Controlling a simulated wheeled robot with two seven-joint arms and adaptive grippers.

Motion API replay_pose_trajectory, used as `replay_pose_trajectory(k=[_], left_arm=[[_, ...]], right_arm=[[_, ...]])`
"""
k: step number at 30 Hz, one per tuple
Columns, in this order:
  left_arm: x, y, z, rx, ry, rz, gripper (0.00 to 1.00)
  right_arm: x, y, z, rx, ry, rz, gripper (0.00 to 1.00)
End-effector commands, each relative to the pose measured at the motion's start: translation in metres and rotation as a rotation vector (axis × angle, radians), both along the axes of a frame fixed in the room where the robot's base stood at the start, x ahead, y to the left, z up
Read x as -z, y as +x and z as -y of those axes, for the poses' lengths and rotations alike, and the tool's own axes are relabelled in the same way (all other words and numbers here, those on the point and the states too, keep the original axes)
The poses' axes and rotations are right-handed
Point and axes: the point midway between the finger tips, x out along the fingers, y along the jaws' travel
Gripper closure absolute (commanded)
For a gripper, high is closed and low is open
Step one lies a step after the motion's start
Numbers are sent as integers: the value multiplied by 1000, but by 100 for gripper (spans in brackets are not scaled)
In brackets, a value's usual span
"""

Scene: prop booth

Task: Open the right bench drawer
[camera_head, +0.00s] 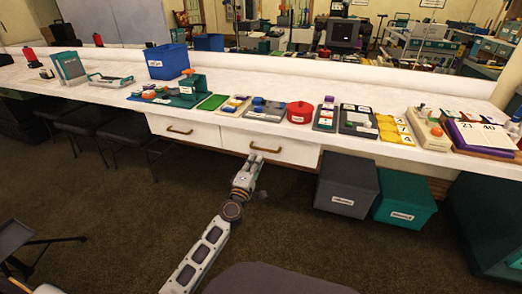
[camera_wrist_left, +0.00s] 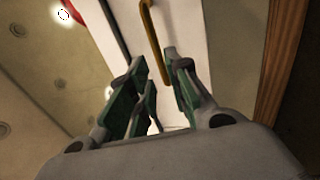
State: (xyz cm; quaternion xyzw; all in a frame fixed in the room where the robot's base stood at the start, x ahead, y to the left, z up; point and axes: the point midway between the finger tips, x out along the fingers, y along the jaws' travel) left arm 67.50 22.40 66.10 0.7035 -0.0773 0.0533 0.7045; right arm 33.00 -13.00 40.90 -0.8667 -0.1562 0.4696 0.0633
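The right bench drawer (camera_head: 290,152) has a white front that looks flush with the bench, with a brass bar handle (camera_head: 265,149). My left gripper (camera_head: 252,160) is just in front of and below this handle, towards its left part. In the left wrist view the gripper (camera_wrist_left: 156,62) is open, its green-padded fingers apart. The handle (camera_wrist_left: 150,30) runs from the top edge down to the gap between the fingertips, against the white drawer front (camera_wrist_left: 190,25). I cannot tell whether any finger touches it. My right gripper is in neither view.
The left drawer (camera_head: 200,133) with a similar handle is beside it, also flush. A grey bin (camera_head: 346,185) and a teal bin (camera_head: 404,198) stand under the bench to the right. Many props cover the white benchtop (camera_head: 235,82).

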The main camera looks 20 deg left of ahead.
Motion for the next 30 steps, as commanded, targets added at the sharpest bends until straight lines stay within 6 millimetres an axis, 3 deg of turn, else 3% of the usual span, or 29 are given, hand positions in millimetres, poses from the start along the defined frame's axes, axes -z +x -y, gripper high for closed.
replay_pose_trajectory(k=[21,30], left_arm=[[-11,56,2,0,-1,1,81],[-13,69,2,0,0,0,81]], right_arm=[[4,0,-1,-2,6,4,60],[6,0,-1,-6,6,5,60]])
